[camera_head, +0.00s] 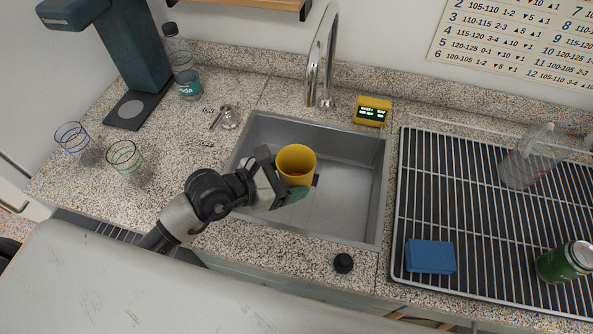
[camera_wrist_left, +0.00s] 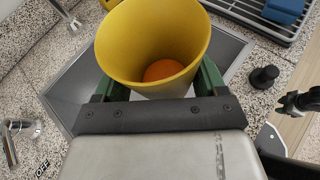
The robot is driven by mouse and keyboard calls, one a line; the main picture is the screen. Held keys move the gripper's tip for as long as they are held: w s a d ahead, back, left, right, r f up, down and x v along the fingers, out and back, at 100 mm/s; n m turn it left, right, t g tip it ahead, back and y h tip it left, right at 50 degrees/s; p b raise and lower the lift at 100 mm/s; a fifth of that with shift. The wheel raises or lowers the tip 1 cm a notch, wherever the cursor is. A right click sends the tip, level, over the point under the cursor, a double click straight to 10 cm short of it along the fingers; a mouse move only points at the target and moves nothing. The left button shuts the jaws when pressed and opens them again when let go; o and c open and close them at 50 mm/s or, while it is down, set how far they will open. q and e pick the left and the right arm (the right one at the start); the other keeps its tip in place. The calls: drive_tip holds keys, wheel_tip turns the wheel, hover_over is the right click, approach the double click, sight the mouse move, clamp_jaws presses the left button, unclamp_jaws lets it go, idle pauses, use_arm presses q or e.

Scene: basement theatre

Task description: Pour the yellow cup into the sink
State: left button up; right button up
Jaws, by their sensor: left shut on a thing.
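The yellow cup (camera_head: 296,163) is held upright above the sink (camera_head: 345,212). My left gripper (camera_head: 291,184) is shut on it, reaching in from the left side of the basin. In the left wrist view the yellow cup (camera_wrist_left: 150,40) sits between my green-padded fingers, and something orange lies in its bottom. The sink also shows beneath the cup in the left wrist view (camera_wrist_left: 75,90). A curved metal faucet (camera_head: 322,60) stands behind the basin.
A yellow display box (camera_head: 372,111) stands behind the sink, and a black knob (camera_head: 343,263) is in front. A wire rack (camera_head: 450,190) at right bears a blue block (camera_head: 430,257), a green can (camera_head: 566,262) and a clear bottle (camera_head: 528,157). Two glasses (camera_head: 124,157) and a soda bottle (camera_head: 183,62) stand at left.

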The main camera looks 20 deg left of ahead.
use_arm(q)
drive_tip(key=s+d+f+m+g+h+p, duration=0.2)
drive_tip(key=s+d+f+m, duration=0.1)
drive_tip(key=d+f, duration=0.4)
drive_tip(key=shift+s+d+g, duration=0.25)
drive_tip(key=shift+s+g, duration=0.15)
drive_tip(key=shift+s, duration=0.05)
use_arm(e)
drive_tip(key=r, duration=0.2)
drive_tip(key=shift+s+d+r, duration=0.35)
drive_tip(key=shift+s+r, duration=0.05)
drive_tip(key=shift+w, duration=0.1)
